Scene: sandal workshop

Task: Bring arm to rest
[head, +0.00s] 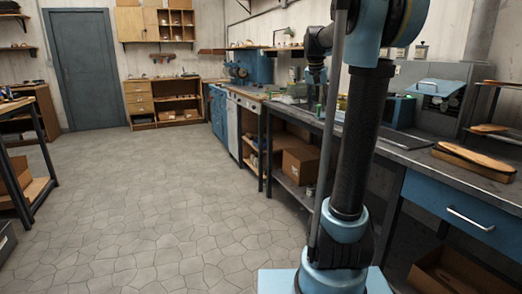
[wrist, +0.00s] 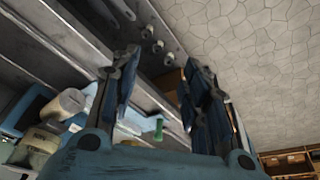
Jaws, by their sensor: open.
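My arm rises in front of the head view, and its far end hangs beside the long workbench (head: 405,152). My gripper (head: 316,92) shows small there, partly behind my own arm, over or near the bench's edge. In the wrist view, my gripper (wrist: 160,78) has its blue-grey fingers spread apart, with nothing between them. Behind the fingers are a grey metal structure with round knobs and, at right, the tiled floor (wrist: 255,45). I cannot tell the exact gap between my gripper and the bench.
Sandal soles (head: 474,160) lie on the bench's right end, near a grey machine (head: 436,88). A cardboard box (head: 300,165) sits on the shelf below. A dark-framed table (head: 30,150) stands at left. The floor (head: 150,210) between is clear, back to a blue-grey door (head: 88,70).

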